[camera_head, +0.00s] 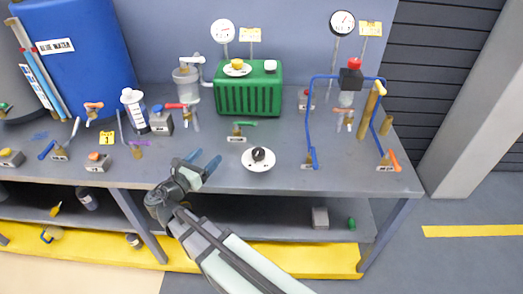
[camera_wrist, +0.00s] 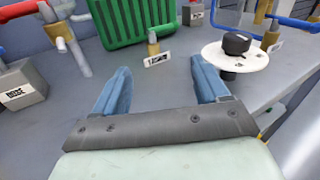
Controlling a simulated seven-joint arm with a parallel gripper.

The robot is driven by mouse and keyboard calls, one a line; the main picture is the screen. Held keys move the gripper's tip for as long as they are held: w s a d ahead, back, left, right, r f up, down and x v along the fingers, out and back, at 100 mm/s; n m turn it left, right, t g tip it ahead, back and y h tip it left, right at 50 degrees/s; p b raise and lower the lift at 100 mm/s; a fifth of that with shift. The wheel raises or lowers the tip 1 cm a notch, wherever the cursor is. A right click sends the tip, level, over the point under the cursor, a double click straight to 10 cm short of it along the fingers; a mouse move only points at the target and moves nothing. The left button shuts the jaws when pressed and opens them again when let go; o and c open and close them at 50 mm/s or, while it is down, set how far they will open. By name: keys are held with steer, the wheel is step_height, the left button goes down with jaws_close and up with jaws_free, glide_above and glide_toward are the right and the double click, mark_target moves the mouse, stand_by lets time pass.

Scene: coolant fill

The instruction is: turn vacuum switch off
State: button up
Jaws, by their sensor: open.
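A black rotary knob on a round white dial plate (camera_head: 258,165) stands near the front edge of the bench, just right of my gripper. In the wrist view the black knob (camera_wrist: 236,43) sits on top of its white plate (camera_wrist: 228,62) at the upper right. I take it for the vacuum switch; its marks are too small to read. My gripper (camera_head: 206,167) is open and empty, with blue fingers. It is over the bench's front edge, apart from the knob. In the wrist view the fingers (camera_wrist: 164,88) are spread over bare bench.
A green ribbed tank (camera_head: 248,97) stands behind the knob. A small brass valve with a green handle (camera_head: 237,130) is between them. Blue tubing (camera_head: 309,115) and an orange-handled valve (camera_head: 388,160) are at right. Several valves and a grey block (camera_head: 160,122) are at left.

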mark_target(263, 149)
steer(key=s+d+m+g+h, duration=0.1)
steer(key=d, duration=0.1)
steer(key=s+d+m+g+h, duration=0.1)
steer(key=d, duration=0.1)
steer(key=s+d+m+h, duration=0.1)
steer(key=d+h, duration=0.1)
steer(key=d, duration=0.1)
steer(key=shift+s+f+m+g, duration=0.2)
steer(key=shift+f+m+g, duration=0.1)
steer(key=shift+f+g, duration=0.1)
steer(key=shift+s+d+r+m+h, duration=0.1)
steer(key=shift+s+d+m+h, duration=0.3)
steer(key=shift+m+h, duration=0.1)
steer(key=shift+d+g, duration=0.2)
steer(key=shift+g, duration=0.2)
steer(key=x, duration=1.3)
steer(key=shift+w+r, duration=0.15)
steer(key=shift+w, duration=0.1)
